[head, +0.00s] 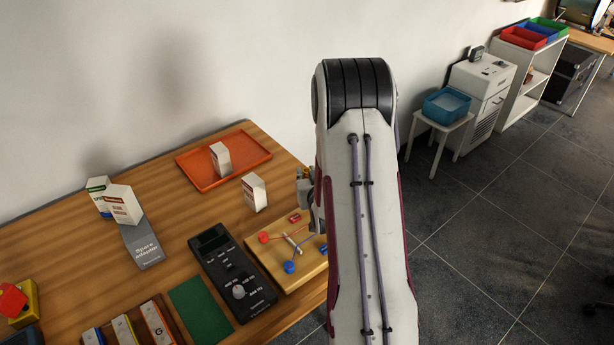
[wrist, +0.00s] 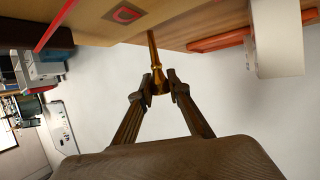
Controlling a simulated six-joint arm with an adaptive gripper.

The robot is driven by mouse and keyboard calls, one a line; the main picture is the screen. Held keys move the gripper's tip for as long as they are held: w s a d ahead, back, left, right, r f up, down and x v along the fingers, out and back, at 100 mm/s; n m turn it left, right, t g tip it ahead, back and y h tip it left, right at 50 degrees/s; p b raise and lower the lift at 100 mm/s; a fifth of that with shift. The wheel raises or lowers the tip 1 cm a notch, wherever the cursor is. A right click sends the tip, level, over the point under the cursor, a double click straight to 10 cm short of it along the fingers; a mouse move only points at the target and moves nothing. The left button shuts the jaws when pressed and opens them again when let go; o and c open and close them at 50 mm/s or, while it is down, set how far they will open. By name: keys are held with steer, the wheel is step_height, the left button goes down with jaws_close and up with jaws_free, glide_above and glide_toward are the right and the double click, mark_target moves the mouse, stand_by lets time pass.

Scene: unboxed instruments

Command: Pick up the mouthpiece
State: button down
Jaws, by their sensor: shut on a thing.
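The mouthpiece (wrist: 157,78) is a gold-coloured, tapered piece in the wrist view. Its narrow stem points up the picture towards the wooden table. My gripper (wrist: 156,88) is shut on its wider end, with one finger on each side. I cannot tell whether the stem touches the table. In the head view my gripper (head: 305,186) shows only in part at the table's right edge.
Near my gripper stand a white box (head: 255,193) and a wooden board (head: 286,274) with coloured parts. An orange tray (head: 196,180) bears another white box (head: 221,159). A black meter (head: 231,273), a grey box (head: 140,244) and a green mat (head: 201,311) lie further left.

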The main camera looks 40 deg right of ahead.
steer(key=shift+r, duration=4.45)
